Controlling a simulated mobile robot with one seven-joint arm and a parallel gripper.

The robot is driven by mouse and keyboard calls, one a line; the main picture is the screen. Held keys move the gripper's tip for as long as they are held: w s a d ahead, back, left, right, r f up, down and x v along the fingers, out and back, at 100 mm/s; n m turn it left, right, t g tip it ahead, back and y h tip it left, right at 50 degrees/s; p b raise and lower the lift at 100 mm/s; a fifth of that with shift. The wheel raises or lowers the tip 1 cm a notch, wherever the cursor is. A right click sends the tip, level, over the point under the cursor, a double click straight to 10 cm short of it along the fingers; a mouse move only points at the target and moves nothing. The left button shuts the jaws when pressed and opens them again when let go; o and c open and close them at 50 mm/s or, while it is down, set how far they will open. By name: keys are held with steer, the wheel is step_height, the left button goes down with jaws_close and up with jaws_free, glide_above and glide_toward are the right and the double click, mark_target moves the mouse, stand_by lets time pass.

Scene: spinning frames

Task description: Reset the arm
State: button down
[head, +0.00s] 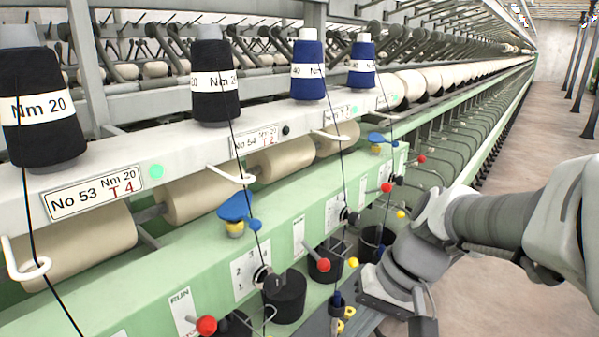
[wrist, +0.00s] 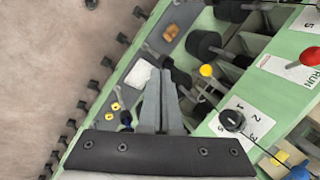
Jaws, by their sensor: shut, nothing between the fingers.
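My gripper (wrist: 161,76) shows in the wrist view with its two grey fingers together and nothing between them. It hangs over the green lower rail and tray area of the spinning frame. In the head view my grey and white arm reaches in from the right edge, bent down at the wrist beside the machine front. The fingertips are hard to make out there.
The green machine front (head: 320,215) carries red knobs (head: 323,265), yellow knobs and dark cans (head: 285,298). Black bobbins (head: 40,105) and blue bobbins (head: 308,70) stand on the white rail above, with threads running down. The floor (head: 505,240) at the right is clear.

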steer(key=s+d+r+n+t+h, duration=0.1)
steer(key=s+d+r+t+h, duration=0.4)
steer(key=d, duration=0.1)
steer(key=shift+d+r, duration=0.15)
steer(key=shift+d, duration=0.1)
